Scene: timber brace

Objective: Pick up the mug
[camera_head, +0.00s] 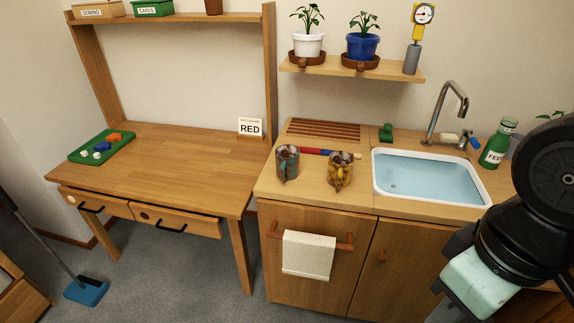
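Two mugs stand upright side by side on the wooden counter to the left of the sink. One mug (287,162) is teal-grey with brown patches. The other mug (340,170) is yellow and brown. Both handles seem to face the front, and dark contents show at their tops. My gripper (468,284) is at the lower right, in front of the sink cabinet and well away from both mugs. A pale green block-like part shows at its end. I cannot make out its fingers or tell whether that part is held.
A red and blue rod (318,152) lies behind the mugs near a slatted board (325,130). The water-filled sink (425,178), tap (446,112) and green bottle (497,146) are to the right. A shelf (350,68) with plants hangs above. The desk (170,160) is mostly clear.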

